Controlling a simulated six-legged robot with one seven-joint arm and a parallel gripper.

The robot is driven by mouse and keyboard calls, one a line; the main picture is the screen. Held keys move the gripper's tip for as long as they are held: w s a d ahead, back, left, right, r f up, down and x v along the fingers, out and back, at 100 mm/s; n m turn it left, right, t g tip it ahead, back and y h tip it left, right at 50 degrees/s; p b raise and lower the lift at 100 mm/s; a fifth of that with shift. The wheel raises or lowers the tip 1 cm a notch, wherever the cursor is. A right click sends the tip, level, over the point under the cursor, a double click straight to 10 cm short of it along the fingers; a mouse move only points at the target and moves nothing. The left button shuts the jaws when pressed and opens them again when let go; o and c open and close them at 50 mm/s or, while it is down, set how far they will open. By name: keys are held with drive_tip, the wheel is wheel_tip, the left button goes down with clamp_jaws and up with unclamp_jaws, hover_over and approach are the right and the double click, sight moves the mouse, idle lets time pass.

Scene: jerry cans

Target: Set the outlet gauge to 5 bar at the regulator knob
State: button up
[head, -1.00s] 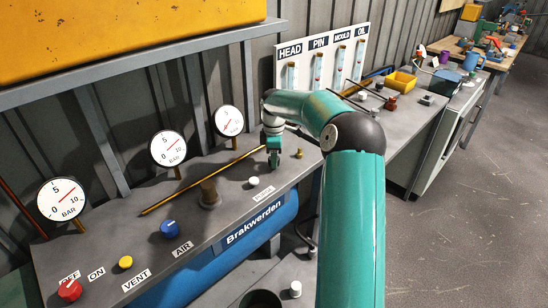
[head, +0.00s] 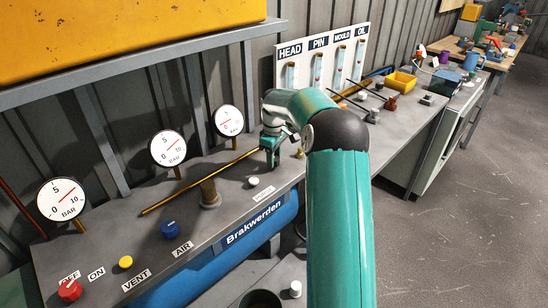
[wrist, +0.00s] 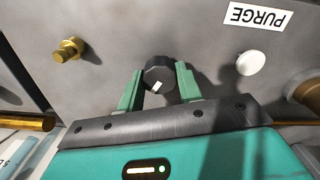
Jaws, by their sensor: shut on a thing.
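A black knob (wrist: 158,75) with a white mark sits on the grey panel between my fingers in the wrist view. My gripper (wrist: 158,88) is shut on it, one green finger on each side. In the head view my gripper (head: 271,159) points down at the panel and hides the knob. Three round white gauges stand behind the panel: right (head: 228,121), middle (head: 168,149) and left (head: 61,199). Each has a red needle; the right gauge's reading is too small to tell. Which gauge is the outlet gauge is not legible.
A white button (head: 254,181) by the PURGE label (wrist: 258,16) and a brass fitting (wrist: 68,49) flank the knob. Blue (head: 170,229), yellow (head: 126,262) and red (head: 69,289) controls sit further left.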

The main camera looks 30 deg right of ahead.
drive_tip(key=m, duration=0.5)
drive_tip(key=shift+m, duration=0.3)
drive_tip(key=m, duration=1.1)
drive_tip(key=shift+m, duration=2.3)
drive_tip(key=o, duration=1)
